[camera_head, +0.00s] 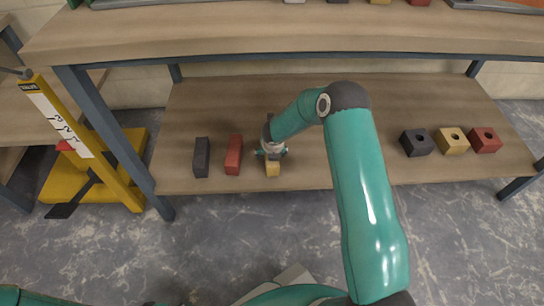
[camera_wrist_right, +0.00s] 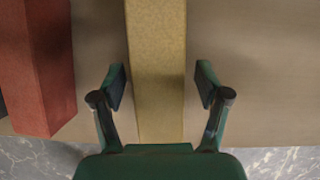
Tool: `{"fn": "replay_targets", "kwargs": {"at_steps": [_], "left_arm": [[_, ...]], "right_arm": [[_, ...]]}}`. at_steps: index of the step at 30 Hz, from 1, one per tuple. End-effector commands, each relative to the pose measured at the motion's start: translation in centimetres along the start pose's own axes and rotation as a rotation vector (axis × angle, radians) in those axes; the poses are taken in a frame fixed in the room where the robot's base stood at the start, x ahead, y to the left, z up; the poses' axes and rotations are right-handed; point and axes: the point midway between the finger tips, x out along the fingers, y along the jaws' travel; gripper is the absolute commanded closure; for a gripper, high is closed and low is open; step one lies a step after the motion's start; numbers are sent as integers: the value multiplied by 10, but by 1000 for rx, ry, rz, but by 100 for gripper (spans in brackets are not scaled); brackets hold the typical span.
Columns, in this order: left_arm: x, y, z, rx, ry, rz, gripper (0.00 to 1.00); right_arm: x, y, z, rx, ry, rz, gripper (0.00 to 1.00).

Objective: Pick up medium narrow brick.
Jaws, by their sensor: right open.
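Three narrow bricks stand on the lower shelf in the head view: a dark grey one (camera_head: 202,158), a red one (camera_head: 234,154) and a yellow one (camera_head: 273,170). I cannot tell by size which is the medium one. My right gripper (camera_head: 271,153) is over the yellow brick and hides most of it. In the right wrist view, the open fingers (camera_wrist_right: 161,84) lie on either side of the yellow brick (camera_wrist_right: 157,45), with a gap on each side. The red brick (camera_wrist_right: 42,75) is left of the fingers. My left gripper is out of view.
Three short bricks with holes, dark (camera_head: 416,143), yellow (camera_head: 452,141) and red (camera_head: 486,140), stand at the shelf's right. A yellow pallet jack (camera_head: 92,160) stands left by a table leg. The shelf's middle is partly free.

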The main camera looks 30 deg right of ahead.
Motion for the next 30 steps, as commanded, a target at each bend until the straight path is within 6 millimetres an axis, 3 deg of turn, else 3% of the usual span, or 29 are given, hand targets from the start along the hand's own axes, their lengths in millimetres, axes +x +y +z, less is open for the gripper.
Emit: {"fn": "replay_targets", "kwargs": {"at_steps": [3, 16, 30], "left_arm": [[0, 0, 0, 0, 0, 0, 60], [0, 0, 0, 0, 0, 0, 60], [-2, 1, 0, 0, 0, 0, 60]], "right_arm": [[0, 0, 0, 0, 0, 0, 28], [-1, 0, 0, 0, 1, -1, 100], [-4, 0, 2, 0, -2, 0, 100]]}}
